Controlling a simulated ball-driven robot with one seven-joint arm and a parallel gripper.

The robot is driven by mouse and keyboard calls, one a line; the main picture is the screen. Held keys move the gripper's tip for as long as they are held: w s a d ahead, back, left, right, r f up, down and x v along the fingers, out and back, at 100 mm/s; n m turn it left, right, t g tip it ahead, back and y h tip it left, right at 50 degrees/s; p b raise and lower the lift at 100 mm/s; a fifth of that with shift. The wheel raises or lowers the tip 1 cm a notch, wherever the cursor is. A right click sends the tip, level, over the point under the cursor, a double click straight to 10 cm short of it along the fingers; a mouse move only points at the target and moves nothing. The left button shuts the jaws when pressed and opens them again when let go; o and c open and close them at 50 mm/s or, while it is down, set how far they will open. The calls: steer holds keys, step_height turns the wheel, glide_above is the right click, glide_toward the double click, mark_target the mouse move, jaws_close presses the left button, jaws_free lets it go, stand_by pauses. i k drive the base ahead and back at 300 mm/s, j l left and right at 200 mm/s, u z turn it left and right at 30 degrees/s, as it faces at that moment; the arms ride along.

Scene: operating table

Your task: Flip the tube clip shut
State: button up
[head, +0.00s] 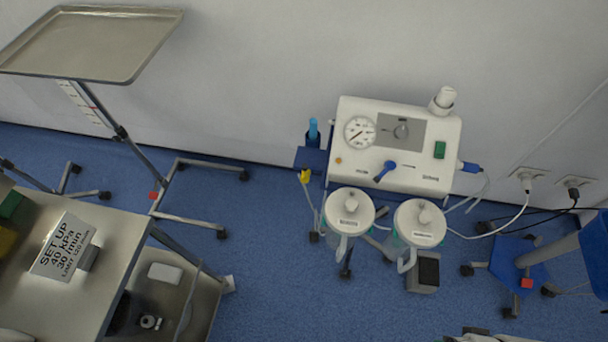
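A small yellow clip (305,176) sits on a thin pale tube (311,200) at the left side of the white suction unit (393,145). It is too small in the head view to tell whether its lever is open or shut. The tube hangs down from it toward the left canister (348,212). No gripper fingers can be made out. Only a pale and dark edge shows at the bottom of the picture, and I cannot tell what it is.
A right canister (419,224) stands beside the left one, above a dark foot pedal (427,270). A steel trolley (130,235) with a set-up card (63,247) is at lower left. A raised tray (95,40) is at upper left. Cables run right. Blue floor is open at lower middle.

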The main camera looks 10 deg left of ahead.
mark_target(305, 177)
steer(key=i+j+u, duration=0.1)
steer(key=u, duration=0.3)
steer(key=i+u, duration=0.15)
steer(key=u, duration=0.2)
steer(key=i+u, duration=0.15)
steer(key=u, duration=0.25)
